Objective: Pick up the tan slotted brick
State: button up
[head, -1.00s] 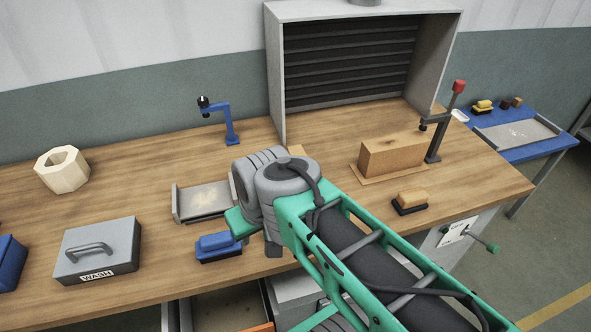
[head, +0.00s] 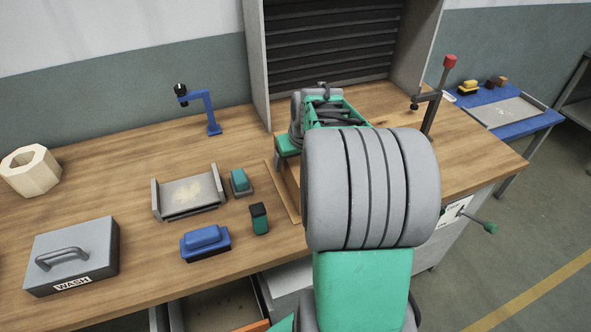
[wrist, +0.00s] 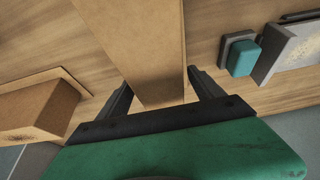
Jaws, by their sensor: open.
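A large tan block (wrist: 145,45) fills the top middle of the wrist view, and its narrow lower end lies between my fingers. No slot shows on the face I see. My gripper (wrist: 158,79) is open, with a dark finger on each side of this end. I cannot tell if either finger touches it. A second tan brick (wrist: 38,112) sits at the left of the wrist view, apart from the fingers. In the head view my arm hides my gripper and both tan blocks.
A teal-topped brush (head: 239,181) stands beside a grey tray (head: 186,209). A small dark-and-teal item (head: 259,218), a blue brush (head: 205,241) and a grey WASH box (head: 75,254) are nearer the front. A wooden board edge (head: 283,192) shows beside my arm.

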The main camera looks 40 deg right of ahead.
jog(key=shift+w+f, duration=0.25)
jog(key=shift+f, duration=0.25)
jog(key=shift+c, duration=0.5)
grip_shut()
jog(key=shift+r, duration=0.2)
